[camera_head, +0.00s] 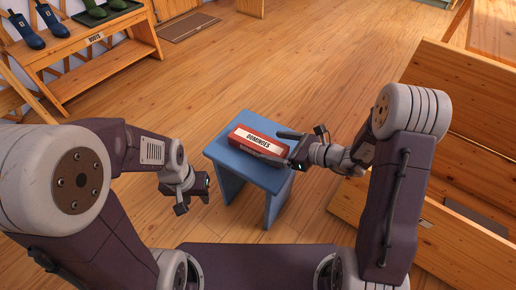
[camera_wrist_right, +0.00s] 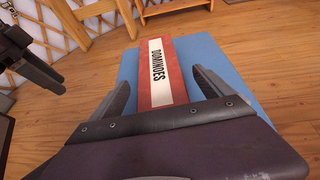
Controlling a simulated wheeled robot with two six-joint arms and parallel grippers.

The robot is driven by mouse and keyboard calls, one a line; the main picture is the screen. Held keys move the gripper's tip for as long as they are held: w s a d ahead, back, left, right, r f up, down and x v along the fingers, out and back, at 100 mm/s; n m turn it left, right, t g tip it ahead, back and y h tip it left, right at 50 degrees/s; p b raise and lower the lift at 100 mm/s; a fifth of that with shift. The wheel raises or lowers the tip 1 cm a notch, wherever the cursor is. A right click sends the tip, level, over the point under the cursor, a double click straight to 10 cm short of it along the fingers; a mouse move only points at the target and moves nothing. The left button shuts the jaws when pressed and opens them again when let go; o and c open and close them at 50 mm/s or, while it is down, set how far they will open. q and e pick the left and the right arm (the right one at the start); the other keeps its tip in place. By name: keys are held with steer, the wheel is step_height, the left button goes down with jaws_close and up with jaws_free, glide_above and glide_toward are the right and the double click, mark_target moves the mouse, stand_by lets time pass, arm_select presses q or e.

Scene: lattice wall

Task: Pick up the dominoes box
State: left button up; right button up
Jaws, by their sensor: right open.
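The dominoes box (camera_head: 257,141) is red with a white label and lies on a small blue stool (camera_head: 225,149). My right gripper (camera_head: 290,148) is at the right end of the box. In the right wrist view the box (camera_wrist_right: 161,65) runs between the two open fingers of my right gripper (camera_wrist_right: 165,95), with a gap on each side. The near end of the box is hidden behind the gripper body. My left gripper (camera_head: 192,200) hangs left of the stool, apart from it and empty; its finger opening is too small to tell.
A wooden bench (camera_head: 85,75) with boots on a dark tray stands at the back left. A large wooden bench or box (camera_head: 460,110) is at the right, close to my right arm. The wooden floor behind the stool is clear up to a doormat (camera_head: 188,27).

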mark_target(265, 144)
steer(key=shift+w+a, duration=0.1)
steer(key=shift+a+f, duration=0.2)
steer(key=shift+f, duration=0.05)
steer(key=b+x, duration=0.3)
steer(key=x, duration=0.1)
steer(key=shift+w+a, duration=0.1)
steer(key=shift+a, duration=0.1)
steer(key=shift+w+a, duration=0.1)
steer(key=shift+a, duration=0.05)
steer(key=shift+r, duration=0.15)
steer(key=c, duration=1.8)
step_height(265, 144, up, 4)
steer(key=p, duration=0.3)
steer(key=shift+r, duration=0.25)
steer(key=s+d+r+p, duration=0.2)
steer(key=d+r+p, duration=0.4)
steer(key=d, duration=0.5)
steer(key=shift+d+r+p, duration=0.25)
steer(key=shift+p, duration=0.05)
